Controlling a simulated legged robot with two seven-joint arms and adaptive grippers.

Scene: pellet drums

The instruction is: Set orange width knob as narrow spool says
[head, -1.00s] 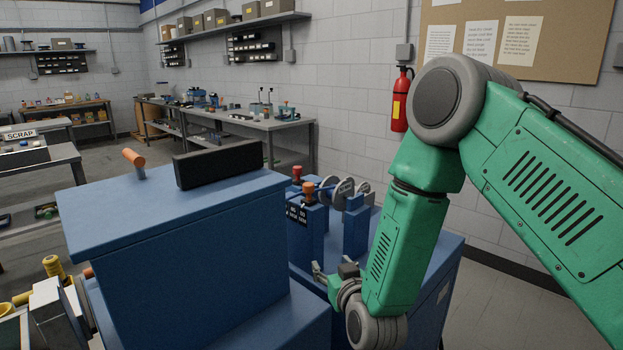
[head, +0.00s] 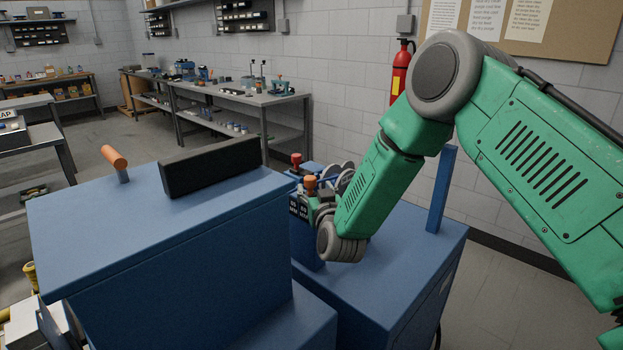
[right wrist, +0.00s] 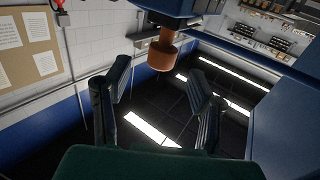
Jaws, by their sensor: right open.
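The orange knob (head: 310,183) stands on a blue post of the machine, and it also shows in the right wrist view (right wrist: 163,52). A redder knob (head: 296,159) stands just behind it. My right gripper (head: 314,205) is at the posts, partly hidden by its wrist. Grey spool discs (head: 346,171) are partly hidden behind my right forearm. A dark label plate (head: 298,208) with small, unreadable white text is on the post.
A large blue cabinet (head: 180,245) with an orange-topped handle (head: 114,157) and a black panel (head: 211,165) fills the left front. A thin blue upright (head: 441,189) stands right of my forearm. The bench (head: 250,97) is farther back.

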